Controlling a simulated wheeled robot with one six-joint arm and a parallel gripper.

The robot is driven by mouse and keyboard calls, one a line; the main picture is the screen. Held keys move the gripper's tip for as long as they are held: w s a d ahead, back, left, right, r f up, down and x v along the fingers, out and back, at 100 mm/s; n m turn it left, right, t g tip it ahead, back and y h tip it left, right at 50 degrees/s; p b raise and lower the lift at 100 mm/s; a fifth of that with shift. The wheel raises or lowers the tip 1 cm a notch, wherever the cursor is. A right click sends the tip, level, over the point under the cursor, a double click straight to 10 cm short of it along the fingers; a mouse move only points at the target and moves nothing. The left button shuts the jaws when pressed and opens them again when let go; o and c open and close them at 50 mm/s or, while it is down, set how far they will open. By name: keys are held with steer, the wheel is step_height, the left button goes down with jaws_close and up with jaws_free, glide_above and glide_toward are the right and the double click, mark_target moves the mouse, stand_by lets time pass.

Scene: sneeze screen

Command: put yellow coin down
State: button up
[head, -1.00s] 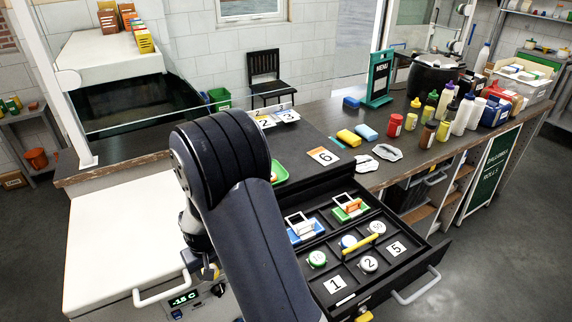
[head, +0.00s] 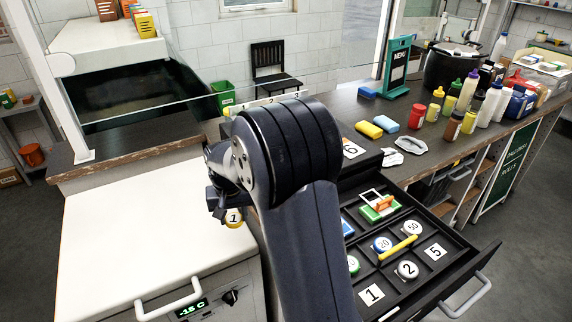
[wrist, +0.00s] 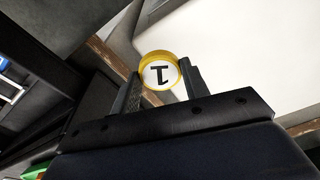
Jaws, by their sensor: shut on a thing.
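The yellow coin (head: 234,217) has a yellow rim and a white face marked 1. It also shows in the wrist view (wrist: 158,70), held between the two fingertips. My gripper (wrist: 160,78) is shut on it. In the head view the coin hangs at the end of my arm, over the right part of the white freezer lid (head: 130,215), near the dark counter. I cannot tell the height of the coin above the lid. My arm hides part of the counter and of the open drawer (head: 480,252).
Sponges (head: 368,129) and several bottles (head: 467,91) stand on the counter. A clear screen rises behind the freezer. The freezer lid's left part is clear.

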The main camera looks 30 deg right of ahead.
steer(key=s+d+r+n, duration=0.2)
steer(key=s+d+r, duration=0.1)
steer(key=d+r, duration=0.4)
steer(key=s+d+r+n+b, duration=0.1)
steer(key=s+d+r+n, duration=0.2)
steer(key=r, duration=0.9)
steer(key=d, duration=0.3)
steer(key=shift+s+d+n+y+b, duration=0.2)
steer(key=shift+d+n+y+b, duration=0.1)
steer(key=shift+d+y, duration=0.1)
